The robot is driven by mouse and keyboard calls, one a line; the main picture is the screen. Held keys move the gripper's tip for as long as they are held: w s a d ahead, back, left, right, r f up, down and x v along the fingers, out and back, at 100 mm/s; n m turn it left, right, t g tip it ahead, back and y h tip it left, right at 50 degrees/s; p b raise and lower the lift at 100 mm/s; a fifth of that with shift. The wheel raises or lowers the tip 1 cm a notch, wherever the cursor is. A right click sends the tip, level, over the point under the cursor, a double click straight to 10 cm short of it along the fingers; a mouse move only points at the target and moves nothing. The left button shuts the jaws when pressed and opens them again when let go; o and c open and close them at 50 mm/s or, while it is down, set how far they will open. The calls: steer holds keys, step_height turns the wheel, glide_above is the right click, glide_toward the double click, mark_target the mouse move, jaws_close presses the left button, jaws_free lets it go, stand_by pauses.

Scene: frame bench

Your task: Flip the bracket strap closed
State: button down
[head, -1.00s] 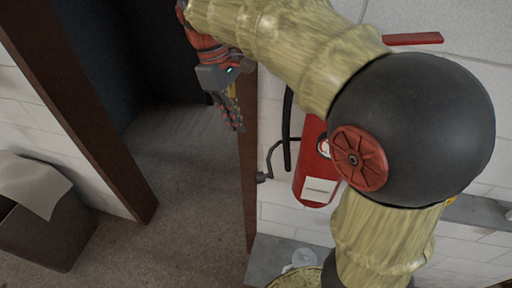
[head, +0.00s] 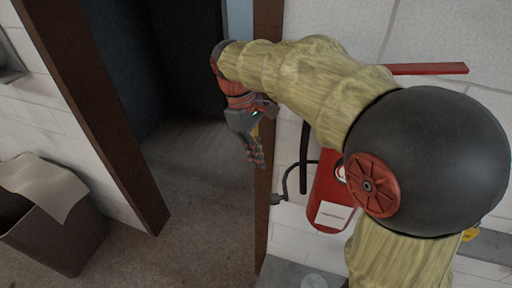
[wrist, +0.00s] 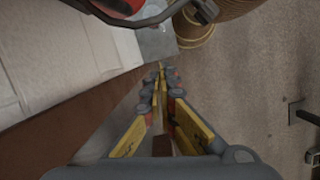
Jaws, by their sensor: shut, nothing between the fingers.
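The red fire extinguisher (head: 331,190) with a white label hangs on the wall, partly hidden behind my arm. A thin dark curved band, apparently the bracket strap (head: 287,181), stands out from its left side, swung open, with a dark block at its free end. In the wrist view the strap (wrist: 150,19) curves across the top, its end block near the top middle. My gripper (head: 258,162) is shut and empty, pointing down, above and left of the strap's end in the head view and apart from it. Its closed fingertips (wrist: 160,68) show below the strap in the wrist view.
A brown door frame (head: 263,215) stands beside the extinguisher, with a dark open doorway to its left. A thick black hose (head: 304,158) hangs by the extinguisher. A grey ledge (head: 290,274) lies below. A brown bin (head: 65,232) stands at lower left. The floor between is clear.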

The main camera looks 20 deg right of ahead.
steer(key=s+d+f, duration=0.2)
steer(key=s+d, duration=0.1)
steer(key=shift+s+f, duration=0.25)
steer(key=shift+s, duration=0.05)
steer(key=shift+s+d+n, duration=0.1)
steer(key=shift+s+n, duration=0.2)
steer(key=shift+s, duration=0.15)
stand_by(0.8)
steer(key=s+d+n+t+h+p, duration=0.1)
steer(key=s+d+n+p, duration=0.2)
steer(key=s+d+n, duration=0.3)
steer(key=shift+s+d+n+t, duration=0.3)
steer(key=shift+s+n, duration=0.1)
steer(key=shift+s, duration=1.25)
